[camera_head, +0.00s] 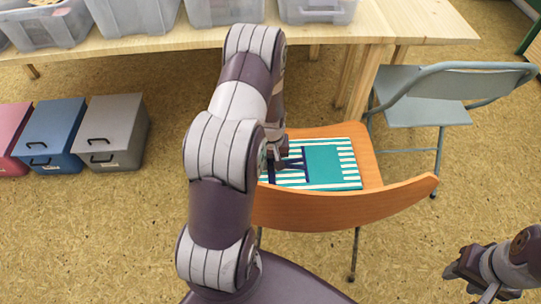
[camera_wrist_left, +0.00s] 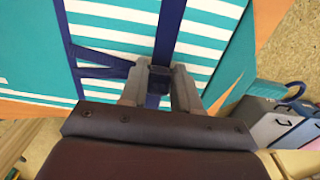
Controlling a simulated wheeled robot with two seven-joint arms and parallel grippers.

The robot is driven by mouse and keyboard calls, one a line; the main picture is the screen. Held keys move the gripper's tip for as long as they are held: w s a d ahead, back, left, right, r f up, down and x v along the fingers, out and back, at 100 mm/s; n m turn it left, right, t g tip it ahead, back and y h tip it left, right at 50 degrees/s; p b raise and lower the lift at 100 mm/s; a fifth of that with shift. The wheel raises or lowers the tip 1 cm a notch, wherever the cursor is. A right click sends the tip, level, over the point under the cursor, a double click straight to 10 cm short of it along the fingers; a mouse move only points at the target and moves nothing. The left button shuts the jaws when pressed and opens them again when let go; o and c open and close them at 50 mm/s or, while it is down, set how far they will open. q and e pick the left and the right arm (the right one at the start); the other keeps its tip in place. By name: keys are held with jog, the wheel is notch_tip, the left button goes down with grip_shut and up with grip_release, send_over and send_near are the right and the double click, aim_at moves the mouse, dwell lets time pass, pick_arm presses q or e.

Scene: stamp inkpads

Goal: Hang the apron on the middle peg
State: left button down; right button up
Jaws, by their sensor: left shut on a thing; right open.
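The apron (camera_head: 325,160) is teal and white striped with dark blue straps. It lies flat on the seat of a wooden chair (camera_head: 340,211). My left gripper (camera_head: 281,158) is at the apron's left side in the head view. In the left wrist view, its fingers (camera_wrist_left: 160,88) are shut on a dark blue strap (camera_wrist_left: 169,35) of the apron (camera_wrist_left: 215,40). My right gripper (camera_head: 466,272) is open and empty at the lower right, away from the chair. No peg shows in either view.
A wooden table (camera_head: 420,22) with several clear plastic bins (camera_head: 135,14) stands behind. A grey-green folding chair (camera_head: 428,108) is at the right. Grey (camera_head: 112,132), blue (camera_head: 50,136) and red (camera_head: 12,137) boxes sit on the floor at left. The floor at lower left is clear.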

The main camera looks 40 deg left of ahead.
pick_arm(q)
jog(key=c, duration=0.8)
grip_release()
